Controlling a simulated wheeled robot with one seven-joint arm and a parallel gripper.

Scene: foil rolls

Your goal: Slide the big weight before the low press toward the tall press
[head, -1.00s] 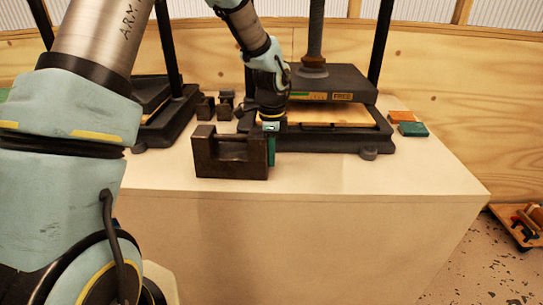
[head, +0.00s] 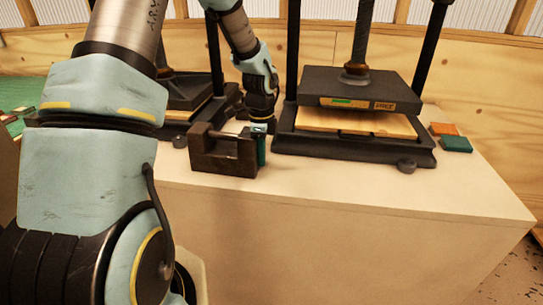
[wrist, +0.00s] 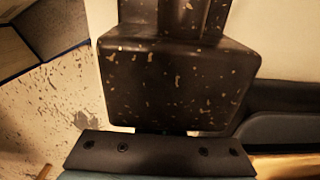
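The big weight (head: 210,160), a dark brown worn metal block with raised ends, stands on the pale tabletop near its front edge, before the gap between the two presses. In the wrist view its speckled face (wrist: 175,90) fills the middle. My gripper (head: 260,148) points down at the weight's right end, touching or nearly so; its green part lies along that side. A dark bar of my gripper (wrist: 160,154) crosses the bottom of the wrist view. Whether the fingers are apart does not show. The right press (head: 350,90) is plain; the left press (head: 190,92) is partly hidden by my arm.
An orange block (head: 444,129) and a green block (head: 456,144) lie right of the right press. The front table edge runs close below the weight. The tabletop at the front right is bare.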

